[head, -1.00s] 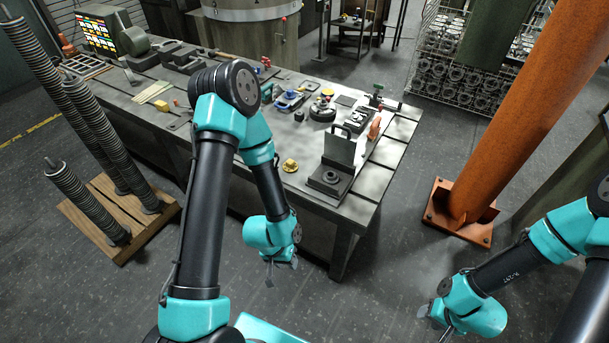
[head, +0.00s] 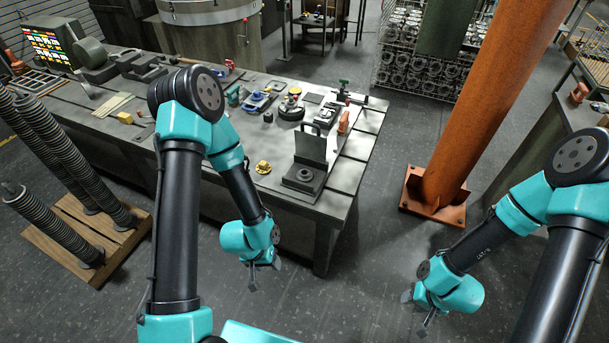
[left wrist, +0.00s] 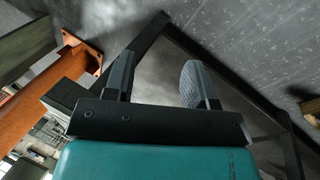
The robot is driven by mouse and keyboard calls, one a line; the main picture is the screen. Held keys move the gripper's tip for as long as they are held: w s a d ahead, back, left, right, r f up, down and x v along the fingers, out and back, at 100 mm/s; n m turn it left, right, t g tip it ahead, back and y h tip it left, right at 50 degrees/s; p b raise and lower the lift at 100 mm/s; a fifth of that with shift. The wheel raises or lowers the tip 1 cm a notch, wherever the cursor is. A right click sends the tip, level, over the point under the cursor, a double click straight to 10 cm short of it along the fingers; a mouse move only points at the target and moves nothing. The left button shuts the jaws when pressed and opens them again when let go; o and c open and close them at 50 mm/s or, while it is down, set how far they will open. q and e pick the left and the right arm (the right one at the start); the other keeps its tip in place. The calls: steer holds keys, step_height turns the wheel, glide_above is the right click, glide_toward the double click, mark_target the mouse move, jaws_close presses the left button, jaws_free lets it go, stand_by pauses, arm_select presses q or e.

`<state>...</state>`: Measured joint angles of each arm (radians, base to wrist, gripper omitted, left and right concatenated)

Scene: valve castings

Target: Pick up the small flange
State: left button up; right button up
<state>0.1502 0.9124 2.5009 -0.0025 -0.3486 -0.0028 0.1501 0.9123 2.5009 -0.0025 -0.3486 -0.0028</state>
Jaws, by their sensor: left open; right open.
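A small yellow round part (head: 263,167) with a flange-like rim lies on the workbench (head: 340,180) near its front edge; I cannot tell for certain that it is the small flange. My left gripper (head: 262,275) hangs low in front of the bench, below and apart from that part. In the left wrist view the left gripper (left wrist: 158,85) has its two fingers spread, with nothing between them and the floor and bench frame beyond. My right gripper (head: 417,311) is open and empty over the floor at the right, away from the bench.
A dark block with a ring and upright plate (head: 303,178) stands right of the yellow part. Several tools and parts crowd the bench behind. An orange column (head: 487,100) stands right of the bench. Coil springs (head: 55,220) stand on a wooden pallet at left. Floor between the grippers is clear.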

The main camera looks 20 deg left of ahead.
arm_select(q)
steer(key=o, duration=0.7)
steer(key=shift+w, duration=0.1)
steer(key=w+d+r+m, duration=0.1)
steer(key=w+r+m, duration=0.1)
steer(key=w+r, duration=0.45)
steer(key=w+d+r+m+y, duration=0.1)
steer(key=w+r, duration=0.2)
steer(key=w, duration=0.7)
steer(key=w+r+m, duration=0.2)
steer(key=w+r, duration=0.3)
steer(key=w, duration=0.4)
steer(key=w+r, duration=0.2)
steer(key=r, duration=0.1)
steer(key=w+r+y, duration=0.1)
steer(key=w+r, duration=0.1)
steer(key=r, duration=0.2)
steer(key=w+r+y, duration=0.1)
steer(key=w+r, duration=0.1)
steer(key=r, duration=0.1)
steer(key=shift+w+a+r+m+t, duration=0.2)
steer(key=shift+r+m+t, duration=0.1)
steer(key=shift+r, duration=0.1)
glide_above(305, 178)
steer(key=w, duration=0.1)
steer(key=f, duration=0.8)
steer(key=a+f, duration=0.1)
steer(key=f, duration=0.3)
steer(key=shift+w+f, duration=0.15)
